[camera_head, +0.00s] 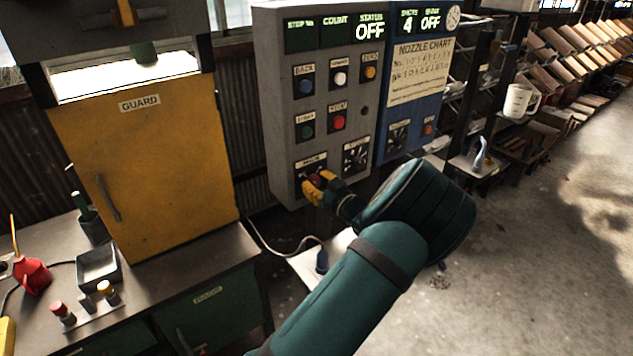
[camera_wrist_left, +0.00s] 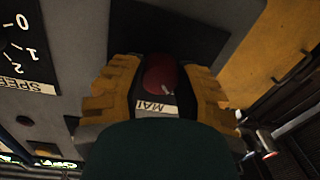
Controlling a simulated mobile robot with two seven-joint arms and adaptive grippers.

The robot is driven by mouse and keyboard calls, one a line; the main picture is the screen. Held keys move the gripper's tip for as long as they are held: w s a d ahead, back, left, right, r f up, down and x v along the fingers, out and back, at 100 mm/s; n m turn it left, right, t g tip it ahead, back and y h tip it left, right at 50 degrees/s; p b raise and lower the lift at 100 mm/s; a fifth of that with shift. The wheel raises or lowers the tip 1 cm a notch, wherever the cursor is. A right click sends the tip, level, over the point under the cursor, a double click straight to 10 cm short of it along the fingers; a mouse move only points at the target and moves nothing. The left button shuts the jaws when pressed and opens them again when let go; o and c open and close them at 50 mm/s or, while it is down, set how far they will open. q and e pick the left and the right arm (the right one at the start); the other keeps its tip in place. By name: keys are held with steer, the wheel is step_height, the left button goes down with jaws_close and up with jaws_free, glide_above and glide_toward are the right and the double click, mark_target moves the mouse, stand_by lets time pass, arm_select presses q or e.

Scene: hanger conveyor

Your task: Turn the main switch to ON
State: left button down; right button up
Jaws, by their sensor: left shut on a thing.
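The main switch is a red knob (camera_wrist_left: 160,76) on a dark plate low on the grey control panel, above a label reading "MAI" in the left wrist view. In the head view the knob (camera_head: 316,181) is partly hidden by my left gripper (camera_head: 318,187). The yellow fingers of my left gripper (camera_wrist_left: 155,85) are on both sides of the knob, shut on it. The status display (camera_head: 370,31) on the grey panel (camera_head: 277,110) reads OFF. My right gripper is not in view.
A speed dial (camera_head: 356,155) sits right of the main switch, with coloured buttons above. A blue panel (camera_head: 421,110) adjoins on the right. A yellow guard door (camera_head: 150,160) and a bench (camera_head: 170,280) with small tools stand at left. The floor at right is open.

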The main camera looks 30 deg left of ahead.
arm_select(q)
steer(key=m+p, duration=0.4)
steer(key=shift+r+m+p, duration=0.2)
steer(key=shift+m+p, duration=0.15)
steer(key=shift+m, duration=0.05)
steer(key=m+p, duration=0.1)
steer(key=m, duration=0.1)
steer(key=shift+m+p, duration=0.35)
steer(key=shift+m, duration=0.05)
steer(key=m+p, duration=0.2)
steer(key=m, duration=0.2)
steer(key=shift+f+m+t, duration=0.1)
steer(key=shift+m+t, duration=0.2)
steer(key=shift+t, duration=0.1)
steer(key=m+p, duration=0.2)
steer(key=m, duration=0.3)
steer(key=shift+m+t, duration=0.3)
steer(key=shift+m, duration=0.1)
steer(key=shift+f, duration=0.1)
steer(key=c, duration=0.6)
jaws_free()
steer(key=shift+o, duration=0.2)
